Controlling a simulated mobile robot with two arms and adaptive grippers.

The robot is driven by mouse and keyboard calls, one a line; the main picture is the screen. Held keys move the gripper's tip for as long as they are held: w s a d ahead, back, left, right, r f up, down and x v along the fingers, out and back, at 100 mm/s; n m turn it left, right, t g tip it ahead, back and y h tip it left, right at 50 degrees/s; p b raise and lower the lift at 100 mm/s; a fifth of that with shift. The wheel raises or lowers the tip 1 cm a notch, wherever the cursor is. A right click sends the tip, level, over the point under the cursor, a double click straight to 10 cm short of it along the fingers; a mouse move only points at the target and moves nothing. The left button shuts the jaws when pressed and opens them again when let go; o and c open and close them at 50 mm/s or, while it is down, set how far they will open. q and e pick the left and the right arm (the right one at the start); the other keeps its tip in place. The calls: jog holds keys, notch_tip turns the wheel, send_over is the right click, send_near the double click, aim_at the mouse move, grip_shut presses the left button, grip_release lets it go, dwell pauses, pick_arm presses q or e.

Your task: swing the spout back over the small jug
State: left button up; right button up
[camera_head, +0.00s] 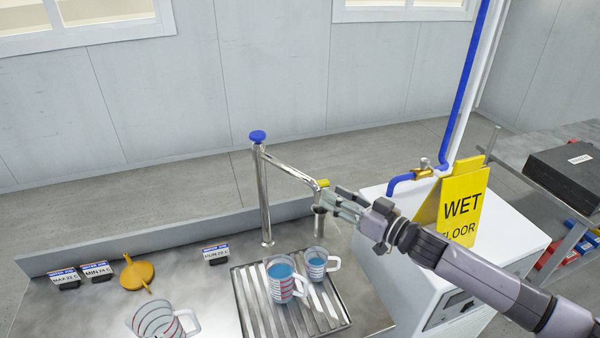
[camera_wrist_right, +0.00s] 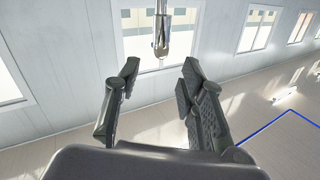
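The metal spout (camera_head: 288,168) reaches right from an upright pipe with a blue knob. Its end has a yellow piece and a downward nozzle (camera_head: 319,224), which also shows in the right wrist view (camera_wrist_right: 162,36). In the head view the nozzle appears above the small jug (camera_head: 316,266); exact alignment is unclear. The small jug holds blue liquid and stands beside the larger jug (camera_head: 281,280), also with blue liquid. My right gripper (camera_head: 338,202) is beside the spout end. Its fingers are apart with nothing gripped between them (camera_wrist_right: 158,88). My left gripper is not in view.
The jugs stand on a ribbed drain grate (camera_head: 254,317). Another clear jug (camera_head: 155,320), a yellow funnel-like piece (camera_head: 138,274) and small label signs (camera_head: 216,253) are at left. A white cabinet (camera_head: 400,285) and yellow wet-floor sign (camera_head: 464,206) stand at right.

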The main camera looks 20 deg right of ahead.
aim_at(300, 175)
jog(key=p+x, duration=0.1)
jog(key=x, duration=0.4)
jog(key=p+x, duration=0.2)
jog(key=x, duration=0.4)
jog(key=shift+r, duration=0.2)
jog(key=shift+w+a+f, duration=0.1)
jog(key=shift+w+a, duration=0.2)
jog(key=shift+w, duration=0.2)
grip_shut()
